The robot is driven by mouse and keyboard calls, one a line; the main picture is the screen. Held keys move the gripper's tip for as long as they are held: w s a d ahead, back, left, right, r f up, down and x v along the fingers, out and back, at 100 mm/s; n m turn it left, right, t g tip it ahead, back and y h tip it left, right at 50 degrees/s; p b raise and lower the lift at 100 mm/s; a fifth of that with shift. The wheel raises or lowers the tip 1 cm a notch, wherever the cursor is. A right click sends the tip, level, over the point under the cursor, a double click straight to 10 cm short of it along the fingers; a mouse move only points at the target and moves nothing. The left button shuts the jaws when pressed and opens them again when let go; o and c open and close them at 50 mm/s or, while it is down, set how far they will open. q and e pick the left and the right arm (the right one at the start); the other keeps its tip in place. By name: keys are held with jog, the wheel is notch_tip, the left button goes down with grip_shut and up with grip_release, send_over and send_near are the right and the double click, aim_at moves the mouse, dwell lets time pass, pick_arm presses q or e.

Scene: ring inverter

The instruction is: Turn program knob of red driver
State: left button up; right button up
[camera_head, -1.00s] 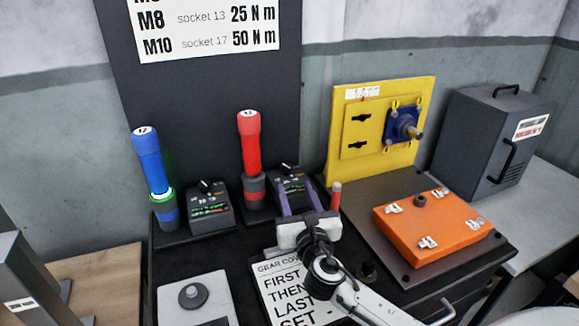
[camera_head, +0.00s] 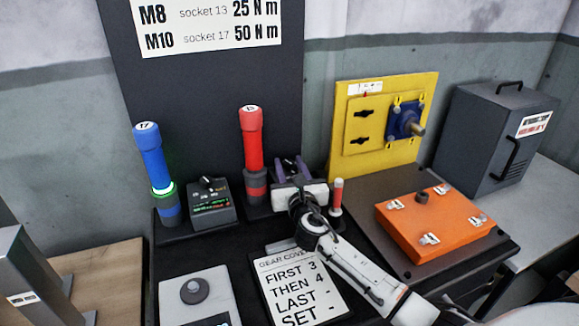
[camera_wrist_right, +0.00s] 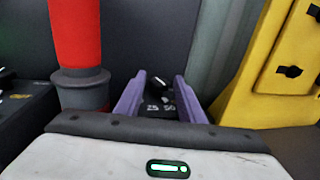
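The red driver (camera_head: 252,150) stands upright in its dark holder, with a "13" label on its top. Its program box stands to its right, mostly hidden behind my right gripper in the head view. In the right wrist view the black program knob (camera_wrist_right: 160,74) and the box's "25" and "50" marks show between two purple fingers. My right gripper (camera_head: 290,168) is open, its fingers on either side of the knob; whether they touch it I cannot tell. My left gripper does not show clearly in the head view.
The blue driver (camera_head: 151,165) with a green lit ring and its box (camera_head: 210,204) stand to the left. A small red-handled tool (camera_head: 337,194) stands close right of my gripper. A yellow panel (camera_head: 345,95), orange cover (camera_head: 425,235) and instruction card (camera_head: 275,285) are nearby.

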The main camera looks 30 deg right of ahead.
jog(key=c, duration=0.7)
jog(key=shift+w+a+f+m+g+h+b, duration=0.1)
jog(key=shift+a+m+g+h+b, duration=0.1)
jog(key=shift+m+g+h, duration=0.25)
jog(key=shift+w+a+m+g+h+b, duration=0.15)
jog(key=shift+m+g+h, duration=0.1)
jog(key=shift+m+h, duration=0.4)
jog(key=m+g+h+b, duration=0.1)
jog(key=m+g+h, duration=0.1)
jog(key=h, duration=0.1)
jog(key=shift+g+h, duration=0.3)
jog(key=shift+g, duration=0.1)
jog(key=shift+m, duration=0.3)
jog(key=o, duration=0.9)
jog(key=shift+o, duration=0.2)
